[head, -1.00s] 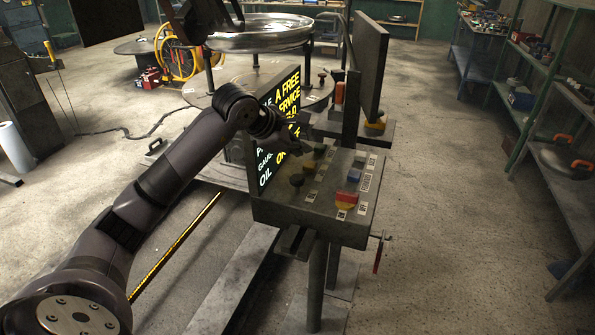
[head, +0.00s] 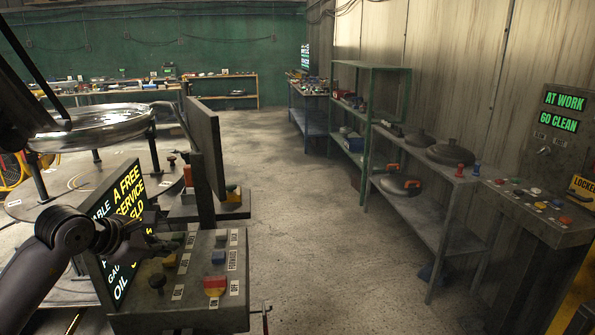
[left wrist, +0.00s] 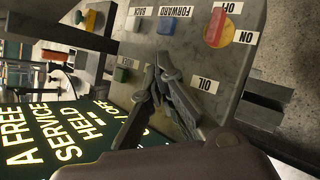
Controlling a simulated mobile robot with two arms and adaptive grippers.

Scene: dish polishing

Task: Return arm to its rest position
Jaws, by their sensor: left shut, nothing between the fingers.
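The control panel (head: 185,319) stands at the lower left of the head view. My left gripper (head: 146,240) hovers by the panel's left side, shut and empty. In the left wrist view the left gripper (left wrist: 158,78) is over the panel, near labels reading FORWARD, BACK and OIL. The blue button (left wrist: 166,22) and the red button (left wrist: 216,27) show beyond its fingertips. My right gripper is not in view.
A lit sign (head: 122,225) stands close beside the left gripper. A shiny round dish (head: 95,128) and an upright dark plate (head: 206,147) are behind the panel. Shelves with pans (head: 400,186) and a second console (head: 530,212) line the right. The middle floor is clear.

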